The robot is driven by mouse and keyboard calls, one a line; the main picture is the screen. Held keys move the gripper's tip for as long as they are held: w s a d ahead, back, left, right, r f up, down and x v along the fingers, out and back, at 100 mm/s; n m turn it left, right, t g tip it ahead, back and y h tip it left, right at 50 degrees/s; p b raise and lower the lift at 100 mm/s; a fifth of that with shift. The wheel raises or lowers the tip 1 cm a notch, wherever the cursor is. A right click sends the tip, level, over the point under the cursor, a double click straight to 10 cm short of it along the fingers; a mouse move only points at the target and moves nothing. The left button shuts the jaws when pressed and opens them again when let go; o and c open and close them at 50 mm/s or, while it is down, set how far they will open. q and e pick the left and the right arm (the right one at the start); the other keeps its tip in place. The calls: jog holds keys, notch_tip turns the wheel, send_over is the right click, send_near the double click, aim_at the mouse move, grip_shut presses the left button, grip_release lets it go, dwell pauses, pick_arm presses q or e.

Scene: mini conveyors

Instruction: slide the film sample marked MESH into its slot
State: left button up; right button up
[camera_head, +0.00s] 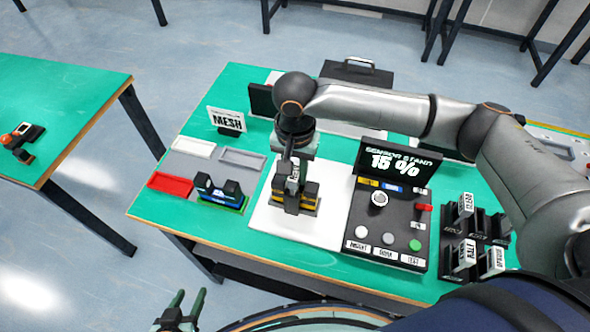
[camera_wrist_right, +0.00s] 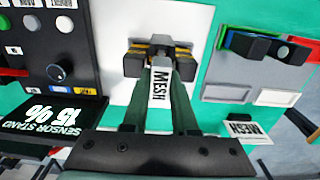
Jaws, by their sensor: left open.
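The film sample marked MESH has a white label and shows between the fingers of my right gripper (camera_wrist_right: 161,75) in the right wrist view, its label (camera_wrist_right: 160,90) facing the camera. The right gripper (camera_head: 293,172) is closed on it and points down. Directly below is a black and yellow slotted holder (camera_head: 309,201), also in the right wrist view (camera_wrist_right: 135,63), on a white mat. The film's lower end is at the holder; how deep it sits is hidden. My left gripper (camera_head: 180,308) is open and empty at the bottom edge, off the table.
A MESH sign (camera_head: 227,119) stands at the back left above grey, white and red trays (camera_head: 170,184). A black-and-blue piece (camera_head: 219,191) stands beside them. A control panel (camera_head: 388,225) with a "SENSOR STAND 15 %" display (camera_head: 399,162) is right. Labelled film racks (camera_head: 467,240) stand further right.

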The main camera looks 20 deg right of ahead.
jog(key=o, duration=0.5)
jog(key=shift+o, duration=0.2)
notch_tip(320, 180, up, 12)
jog(key=shift+r, duration=0.25)
dwell(0.5)
